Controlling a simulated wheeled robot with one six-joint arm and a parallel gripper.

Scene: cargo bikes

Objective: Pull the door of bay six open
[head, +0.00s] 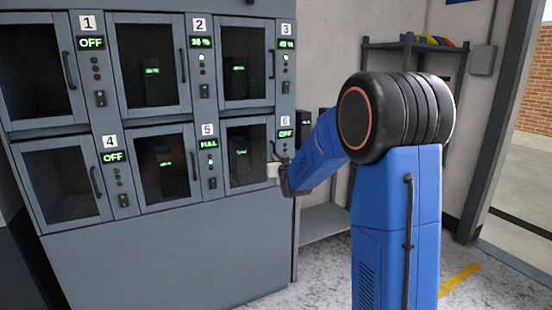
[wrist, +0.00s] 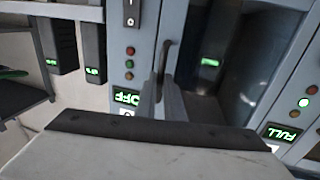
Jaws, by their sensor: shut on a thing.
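The bay six door (head: 233,178) is the lower right door of the grey cabinet, with a dark window and a grey frame. It looks closed, flush with the cabinet front. Its dark upright handle (wrist: 164,58) shows in the wrist view between my two finger tips. My gripper (head: 274,168) is at this handle, near the door's right edge, and hides part of it in the head view. In the wrist view my gripper (wrist: 163,90) is shut on the handle. The label 6 (head: 285,121) and a green OFF display (head: 286,133) are right of the door.
Doors one to five look closed around bay six. A dark battery (head: 239,168) stands behind the bay six window. A shelf rack (head: 410,46) stands at the back right.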

